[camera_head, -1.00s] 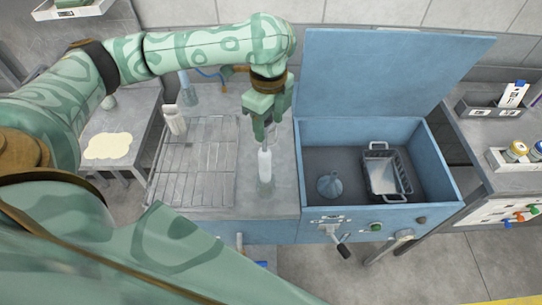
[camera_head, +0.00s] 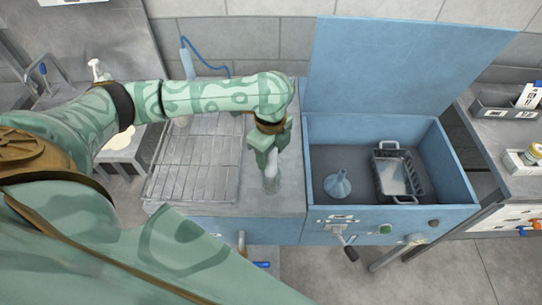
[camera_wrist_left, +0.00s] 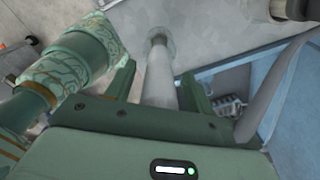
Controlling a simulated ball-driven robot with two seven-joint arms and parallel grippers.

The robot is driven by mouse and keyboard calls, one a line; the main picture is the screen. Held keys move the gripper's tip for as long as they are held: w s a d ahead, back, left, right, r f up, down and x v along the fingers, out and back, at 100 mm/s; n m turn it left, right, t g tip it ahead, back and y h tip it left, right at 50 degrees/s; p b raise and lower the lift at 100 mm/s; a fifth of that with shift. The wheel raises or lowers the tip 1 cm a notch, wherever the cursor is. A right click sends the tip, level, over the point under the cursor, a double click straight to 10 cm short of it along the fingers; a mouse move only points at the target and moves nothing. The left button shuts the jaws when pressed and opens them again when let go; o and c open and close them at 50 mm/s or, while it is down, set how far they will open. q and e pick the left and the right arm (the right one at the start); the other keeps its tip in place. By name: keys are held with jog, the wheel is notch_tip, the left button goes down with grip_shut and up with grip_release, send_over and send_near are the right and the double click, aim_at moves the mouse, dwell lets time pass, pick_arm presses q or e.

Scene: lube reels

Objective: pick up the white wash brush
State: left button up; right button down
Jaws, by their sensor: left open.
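A pale, slim upright cylinder, which appears to be the white wash brush (camera_head: 271,167), stands on the grey worktop left of the blue basin. My left gripper (camera_head: 268,155) is over it, pointing down, and partly hides its upper part. In the left wrist view the pale shaft (camera_wrist_left: 160,78) runs between the two green fingers of the open left gripper (camera_wrist_left: 158,88). Gaps show on both sides of the shaft. Its far end meets a round grey base or holder. My right gripper is not in view.
The blue basin (camera_head: 455,188) with its raised lid (camera_head: 405,65) is to the right, holding a funnel (camera_head: 337,185) and a basket (camera_head: 399,199). A wire rack (camera_head: 190,165) lies to the left.

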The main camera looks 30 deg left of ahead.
pick_arm(q)
jog(key=shift+r, duration=0.1)
grip_shut()
jog(key=shift+r, duration=0.1)
notch_tip(320, 180, up, 9)
jog(key=p, duration=0.3)
jog(key=shift+r, duration=0.15)
notch_tip(320, 180, up, 3)
jog(key=p, duration=0.4)
jog(key=shift+r, duration=0.1)
